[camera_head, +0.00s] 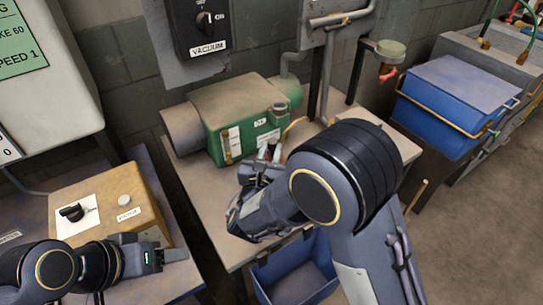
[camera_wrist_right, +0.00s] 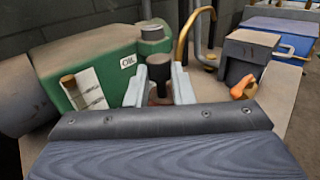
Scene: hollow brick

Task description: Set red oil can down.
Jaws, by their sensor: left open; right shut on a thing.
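The red oil can is mostly hidden. In the right wrist view its dark cap (camera_wrist_right: 159,66) and a sliver of reddish body show between the fingers of my right gripper (camera_wrist_right: 159,88), which is shut on it. In the head view my right gripper (camera_head: 264,168) is over the worktable (camera_head: 206,205), just in front of the green machine (camera_head: 232,112), with a small bit of red by its fingertips. I cannot tell whether the can touches the tabletop. My left gripper (camera_head: 155,258) is open and empty in front of the tan control box (camera_head: 135,195).
The green machine, marked OIL, fills the back of the worktable. A blue bin (camera_head: 298,282) is below the table's front edge. A blue lidded container (camera_head: 455,95) stands at right. The table's left front is bare.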

